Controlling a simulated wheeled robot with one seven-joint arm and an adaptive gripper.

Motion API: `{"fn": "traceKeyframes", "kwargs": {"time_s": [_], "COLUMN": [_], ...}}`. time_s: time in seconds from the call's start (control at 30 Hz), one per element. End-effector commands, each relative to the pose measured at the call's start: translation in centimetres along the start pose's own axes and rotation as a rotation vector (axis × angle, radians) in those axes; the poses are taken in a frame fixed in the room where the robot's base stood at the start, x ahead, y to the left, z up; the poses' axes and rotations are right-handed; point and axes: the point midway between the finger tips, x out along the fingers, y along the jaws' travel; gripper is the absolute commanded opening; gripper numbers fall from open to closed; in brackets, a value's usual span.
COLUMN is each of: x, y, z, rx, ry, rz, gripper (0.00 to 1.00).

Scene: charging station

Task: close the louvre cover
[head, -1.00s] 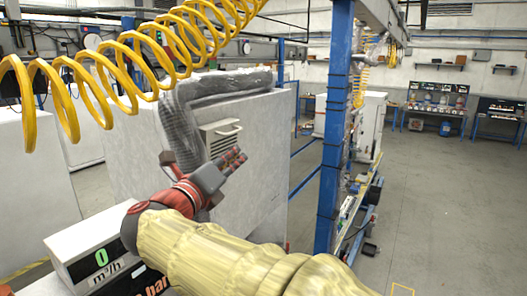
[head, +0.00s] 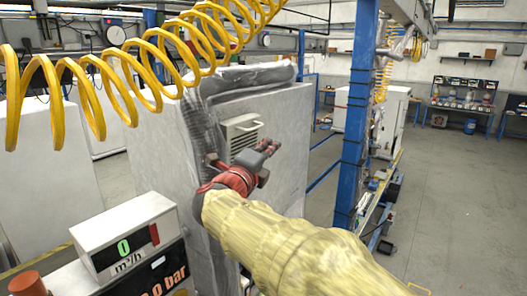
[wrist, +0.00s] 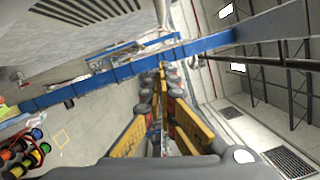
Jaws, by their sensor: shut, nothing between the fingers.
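The louvre cover (head: 243,143) is a beige slatted panel with a pale bar handle (head: 246,127). It sits on the front of the large grey-white cabinet (head: 285,110). I cannot tell how far it stands open. My gripper (head: 275,146) is shut and empty, in front of the cabinet and just right of the cover's lower part. It overlaps the cover's edge in the head view, and I cannot tell whether it touches. In the wrist view the closed fingers (wrist: 160,80) point away from the slats (wrist: 88,8), which show at the top left.
A grey wrapped duct (head: 203,130) runs along the cabinet's left and top. A blue post (head: 355,120) stands to the right. A yellow coiled hose (head: 95,90) hangs in front. A flow meter box (head: 125,240) is at lower left.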

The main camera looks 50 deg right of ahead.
Motion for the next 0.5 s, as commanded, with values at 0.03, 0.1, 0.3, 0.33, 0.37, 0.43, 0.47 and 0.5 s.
{"fn": "traceKeyframes", "kwargs": {"time_s": [0.03, 0.1, 0.3, 0.33, 0.37, 0.43, 0.47, 0.5], "x": [0.9, 2.0, 3.2, 3.2, 3.3, 3.5, 3.5, 3.6], "y": [0.0, -0.1, -0.1, -0.1, -0.1, -0.1, 0.0, 0.0], "z": [-0.1, -0.1, 2.1, 2.4, 2.6, 3.2, 3.4, 3.6], "rx": [-0.002, -0.001, 0.000, 0.000, 0.001, 0.001, 0.000, 0.001], "ry": [0.004, 0.004, -0.002, -0.002, -0.002, -0.002, -0.001, -0.001], "rz": [0.001, -0.001, 0.002, 0.002, 0.001, 0.002, 0.002, 0.001], "gripper": [0.00, 0.00, 0.00, 0.00, 0.00, 0.00, 0.00, 0.00]}}
